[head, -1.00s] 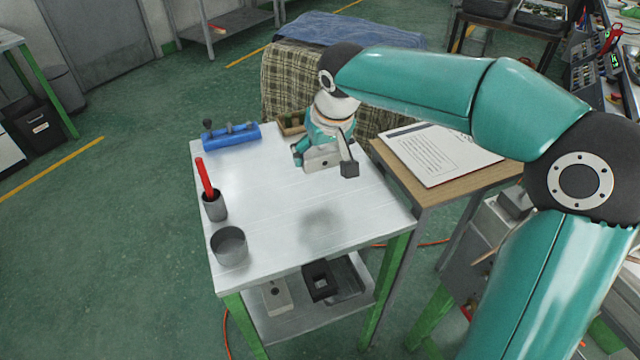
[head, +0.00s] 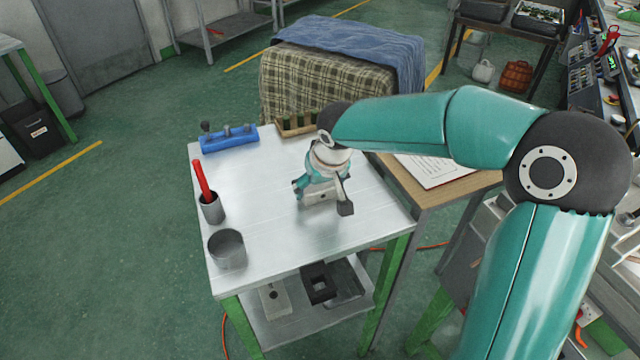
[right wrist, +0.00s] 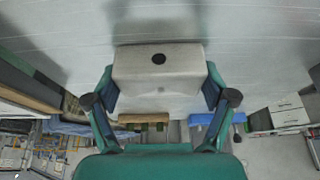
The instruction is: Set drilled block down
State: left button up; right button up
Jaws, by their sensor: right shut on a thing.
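The drilled block (head: 319,196) is a pale grey block with a dark round hole, seen close up in the right wrist view (right wrist: 158,72). My right gripper (head: 320,186) is shut on the block, with one finger on each side of it. It holds the block over the middle of the white table (head: 270,215). Whether the block touches the tabletop cannot be told. A dark square-ended piece (head: 345,207) shows beside the gripper. My left gripper is not in view.
A blue rack (head: 230,140) and a wooden rack (head: 298,127) stand at the table's back. A grey cup with a red tool (head: 211,208) and an open grey pot (head: 227,248) stand on its left side. The front middle is clear. A wooden side table (head: 440,195) adjoins on the right.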

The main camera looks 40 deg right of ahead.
jog(key=o, duration=1.3)
jog(key=v, duration=1.2)
jog(key=shift+p, duration=0.35)
jog(key=shift+s, duration=0.2)
